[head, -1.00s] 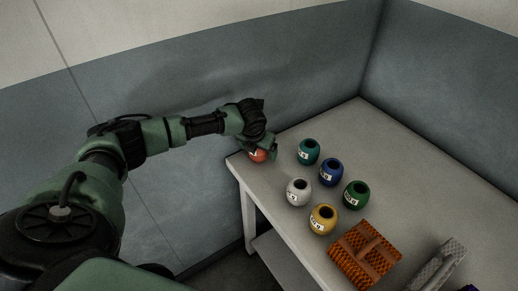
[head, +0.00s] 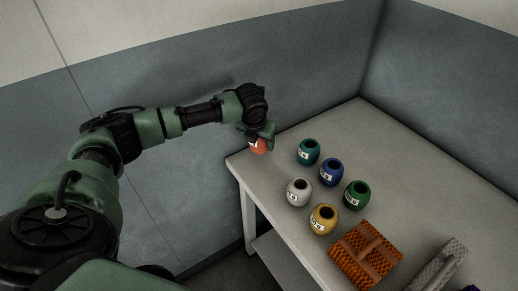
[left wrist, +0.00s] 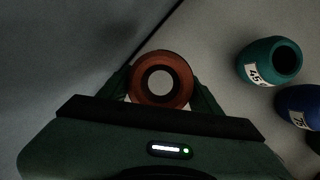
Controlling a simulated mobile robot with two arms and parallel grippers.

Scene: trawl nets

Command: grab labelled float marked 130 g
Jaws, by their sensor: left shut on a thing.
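A red-orange float (head: 258,146) is held in my left gripper (head: 259,139) above the far left corner of the table. In the left wrist view the same float (left wrist: 160,79) sits between the two fingers, its round hole facing the camera. Its label is mostly hidden, and I cannot read it. Other labelled floats stand upright on the table: teal (head: 308,151), blue (head: 331,172), white (head: 299,192), green (head: 355,195) and yellow (head: 323,219). The teal float's label (left wrist: 256,73) appears to begin with 45. My right gripper is not in view.
The white table (head: 400,150) stands against grey-blue walls. An orange mesh net block (head: 365,254) and a grey mesh piece (head: 439,267) lie at the near side. The table's back right part is clear.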

